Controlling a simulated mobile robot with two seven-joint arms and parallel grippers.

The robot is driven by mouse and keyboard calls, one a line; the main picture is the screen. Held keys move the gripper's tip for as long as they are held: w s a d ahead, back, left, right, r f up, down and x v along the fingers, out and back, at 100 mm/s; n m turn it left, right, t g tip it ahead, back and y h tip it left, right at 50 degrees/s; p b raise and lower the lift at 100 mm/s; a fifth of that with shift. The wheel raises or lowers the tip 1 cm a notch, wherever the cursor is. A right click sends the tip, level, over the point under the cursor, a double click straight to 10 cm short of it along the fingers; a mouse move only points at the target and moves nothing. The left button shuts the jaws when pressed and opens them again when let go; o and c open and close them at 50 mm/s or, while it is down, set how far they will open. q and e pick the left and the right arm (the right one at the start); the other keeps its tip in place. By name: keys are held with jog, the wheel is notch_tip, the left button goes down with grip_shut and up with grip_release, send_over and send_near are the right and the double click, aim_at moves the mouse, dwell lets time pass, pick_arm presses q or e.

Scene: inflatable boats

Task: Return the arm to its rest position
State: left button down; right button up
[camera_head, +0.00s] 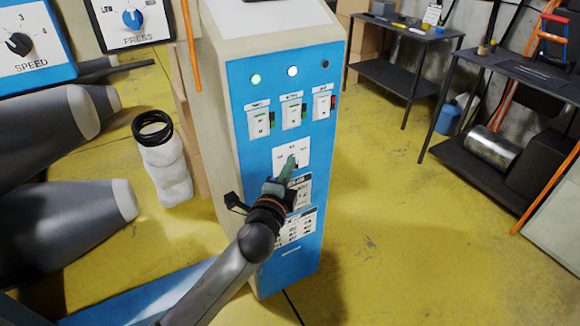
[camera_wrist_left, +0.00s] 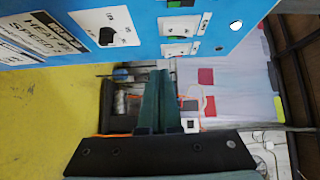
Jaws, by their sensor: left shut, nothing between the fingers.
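My left arm comes in from the bottom left in the head view. Its gripper (camera_head: 289,170) is shut and empty, in front of the blue control panel (camera_head: 248,172) of a tall beige cabinet. The green fingertips overlap a white plate (camera_head: 291,152) in the middle of the panel. In the left wrist view the two fingers (camera_wrist_left: 159,100) lie together with nothing between them. The panel (camera_wrist_left: 75,25) fills the top there, with a black knob (camera_wrist_left: 105,37) up and left of the fingers, apart from them. My right gripper is not in view.
Three switches (camera_head: 292,112) and a lit green lamp (camera_head: 256,79) sit above the plate. A white roll-like object with black rings (camera_head: 165,165) stands left of the cabinet. Dark tables (camera_head: 405,40) stand at the back right. Yellow floor (camera_head: 385,230) is clear right of the cabinet.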

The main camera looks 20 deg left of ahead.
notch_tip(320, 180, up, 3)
jog(key=p, duration=0.3)
pick_arm(q)
jog(key=s+d+f+n+g+h+p, duration=0.1)
jog(key=s+d+f+n+g+h, duration=0.1)
jog(key=s+f+n+g, duration=0.2)
jog(key=s+d+f+n+g+h, duration=0.2)
jog(key=s+f+n+g, duration=0.2)
jog(key=s+f+n, duration=0.6)
jog(key=s+f, duration=0.9)
jog(key=s, duration=0.5)
jog(key=shift+s+d+p, duration=0.2)
jog(key=shift+p, duration=0.2)
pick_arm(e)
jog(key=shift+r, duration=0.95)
